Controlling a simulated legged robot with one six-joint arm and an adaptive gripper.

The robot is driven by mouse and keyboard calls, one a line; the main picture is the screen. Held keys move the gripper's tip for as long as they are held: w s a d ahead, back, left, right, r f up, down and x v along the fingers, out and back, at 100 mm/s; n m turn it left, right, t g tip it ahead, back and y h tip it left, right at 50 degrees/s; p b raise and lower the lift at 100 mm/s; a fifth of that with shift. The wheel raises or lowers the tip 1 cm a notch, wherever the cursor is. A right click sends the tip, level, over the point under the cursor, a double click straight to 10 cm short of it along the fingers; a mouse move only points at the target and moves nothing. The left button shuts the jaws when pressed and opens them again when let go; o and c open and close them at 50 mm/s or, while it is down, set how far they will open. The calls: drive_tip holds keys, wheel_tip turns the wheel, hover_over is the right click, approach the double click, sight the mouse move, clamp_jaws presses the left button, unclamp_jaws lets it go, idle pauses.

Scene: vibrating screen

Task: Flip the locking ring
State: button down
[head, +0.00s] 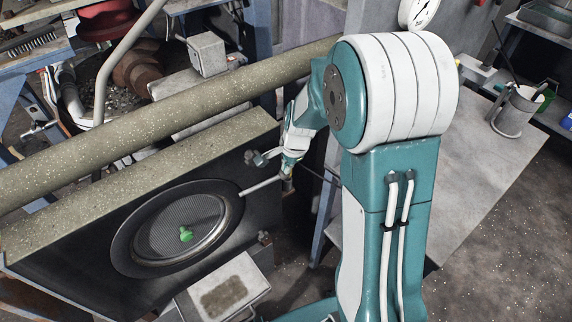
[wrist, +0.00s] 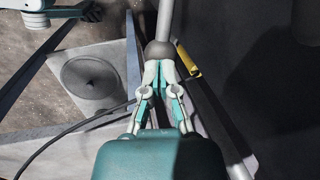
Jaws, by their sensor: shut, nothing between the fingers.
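The locking ring (head: 232,222) is a round metal rim around a mesh disc on the dark front panel of the machine. A pale rod-like handle (head: 262,184) sticks out from its upper right edge towards my gripper (head: 287,170).
A thick speckled pipe (head: 170,118) runs above the machine panel. A pale metal box (head: 222,290) stands below the ring. A grey bench (head: 455,200) with a metal mug (head: 515,112) is at the right. In the wrist view, a dark cable (wrist: 70,130) crosses at the left.

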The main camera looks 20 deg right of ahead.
wheel_tip(320, 180, down, 17)
drive_tip(key=d+g+y, duration=0.1)
drive_tip(key=y, duration=0.1)
drive_tip(key=shift+y, duration=0.3)
drive_tip(key=shift+s, duration=0.1)
drive_tip(key=shift+r, duration=0.1)
wheel_tip(320, 180, up, 10)
drive_tip(key=shift+w+d, duration=0.4)
drive_tip(key=shift+d, duration=0.05)
drive_tip(key=shift+a+r, duration=0.2)
drive_tip(key=shift+a, duration=0.05)
idle(0.3)
